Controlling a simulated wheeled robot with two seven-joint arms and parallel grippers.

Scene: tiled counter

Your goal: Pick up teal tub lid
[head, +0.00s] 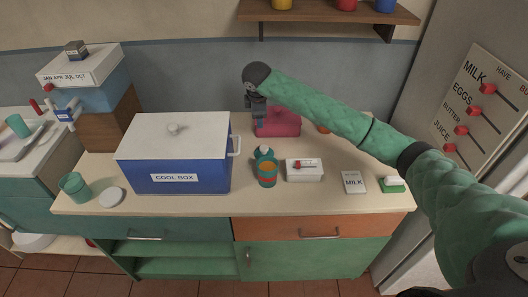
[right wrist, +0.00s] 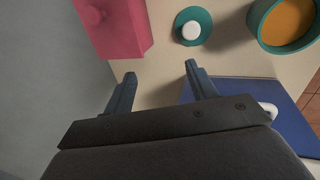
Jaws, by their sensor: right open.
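The teal tub lid (right wrist: 178,27) is a round teal disc with a white knob, lying on the counter in the right wrist view. In the head view the lid (head: 263,152) shows just behind a teal tub with orange (head: 267,175), partly hidden by it. The tub (right wrist: 266,30) also shows at the upper right of the right wrist view. My right gripper (head: 257,117) hangs behind the lid, near the pink box. Its open fingers (right wrist: 160,72) are empty and apart from the lid. My left gripper is not in view.
The blue cool box (head: 190,178) stands left of the lid; its edge (right wrist: 245,92) shows close to my right finger. The pink box (head: 283,124) is behind. A white box (head: 304,174), milk card (head: 353,182) and green item (head: 392,186) are to the right. The front counter strip is clear.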

